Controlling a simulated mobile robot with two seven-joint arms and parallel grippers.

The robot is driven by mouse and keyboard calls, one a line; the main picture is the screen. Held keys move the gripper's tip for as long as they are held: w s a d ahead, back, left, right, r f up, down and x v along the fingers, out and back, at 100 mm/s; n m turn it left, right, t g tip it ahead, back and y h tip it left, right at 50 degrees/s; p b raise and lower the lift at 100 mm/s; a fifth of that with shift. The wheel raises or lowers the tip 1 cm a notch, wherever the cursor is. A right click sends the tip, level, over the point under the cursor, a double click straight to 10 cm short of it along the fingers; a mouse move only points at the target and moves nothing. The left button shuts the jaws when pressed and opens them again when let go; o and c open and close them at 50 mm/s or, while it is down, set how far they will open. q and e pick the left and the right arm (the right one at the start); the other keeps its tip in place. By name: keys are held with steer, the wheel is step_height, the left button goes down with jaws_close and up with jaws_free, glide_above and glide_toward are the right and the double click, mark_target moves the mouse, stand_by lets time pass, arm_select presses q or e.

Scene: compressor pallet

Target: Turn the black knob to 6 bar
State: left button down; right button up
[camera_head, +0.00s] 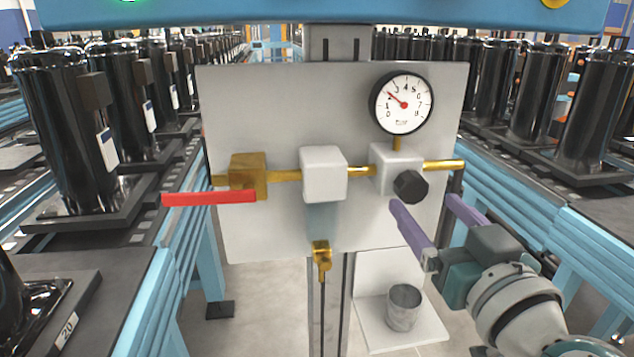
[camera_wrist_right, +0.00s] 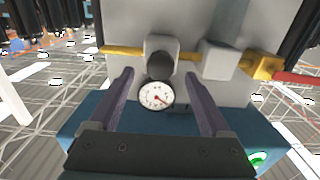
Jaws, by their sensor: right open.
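The black knob (camera_head: 410,186) sits on the front of a white regulator block (camera_head: 390,160). In the right wrist view the knob (camera_wrist_right: 160,66) appears between and beyond my fingertips. The round pressure gauge (camera_head: 403,103) above it has a red needle pointing up and left, near 2. My right gripper (camera_head: 425,203) is open and empty, its purple fingers just below and in front of the knob. The fingers (camera_wrist_right: 157,76) do not appear to touch the knob. My left gripper is not in view.
A grey panel (camera_head: 260,120) carries a brass pipe, a second white block (camera_head: 323,172) and a red lever (camera_head: 208,198) at left. A metal cup (camera_head: 403,307) stands on a white shelf below. Black cylinders on conveyors (camera_head: 560,205) flank both sides.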

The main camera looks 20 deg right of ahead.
mark_target(415, 194)
steer(key=shift+x, duration=2.1)
jaws_close()
